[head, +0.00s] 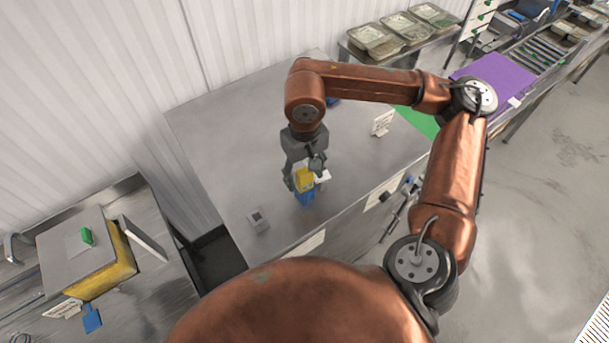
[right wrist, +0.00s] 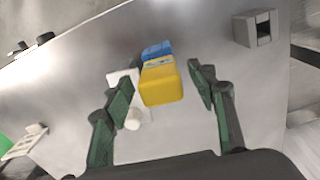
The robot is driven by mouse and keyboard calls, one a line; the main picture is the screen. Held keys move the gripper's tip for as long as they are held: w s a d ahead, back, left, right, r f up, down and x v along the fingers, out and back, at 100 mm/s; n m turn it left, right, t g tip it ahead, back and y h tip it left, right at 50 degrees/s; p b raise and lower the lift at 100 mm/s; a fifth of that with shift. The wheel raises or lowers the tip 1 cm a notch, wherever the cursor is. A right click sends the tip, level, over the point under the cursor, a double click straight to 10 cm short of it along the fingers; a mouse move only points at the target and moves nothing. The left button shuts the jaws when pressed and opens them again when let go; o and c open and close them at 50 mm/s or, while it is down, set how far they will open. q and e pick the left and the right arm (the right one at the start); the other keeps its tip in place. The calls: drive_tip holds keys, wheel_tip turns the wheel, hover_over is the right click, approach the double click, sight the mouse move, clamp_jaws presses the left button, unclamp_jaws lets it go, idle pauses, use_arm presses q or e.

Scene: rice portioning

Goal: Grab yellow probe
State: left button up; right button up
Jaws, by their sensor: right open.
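The yellow probe (head: 304,180) is a small yellow block on a blue part, at the front of the steel table. In the right wrist view the yellow probe (right wrist: 161,82) lies between the two fingers, with its blue part (right wrist: 157,50) beyond it. My right gripper (head: 303,177) is open around the probe, and in the right wrist view the fingers (right wrist: 160,90) stand apart from it on both sides. A white object (right wrist: 130,100) sits just left of the probe there, partly hidden by the left finger. My left gripper is not in view.
A small grey box (head: 258,220) stands left of the probe on the steel table (head: 235,150). A white sign (head: 382,122) and a green mat (head: 418,120) lie to the right. Several food trays (head: 405,27) stand at the back. The table's left part is clear.

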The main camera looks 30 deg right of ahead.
drive_tip(key=shift+f, duration=0.2)
drive_tip(key=shift+c, duration=0.7)
drive_tip(key=c, duration=1.2)
drive_tip(key=shift+r, duration=0.1)
drive_tip(key=shift+c, duration=0.2)
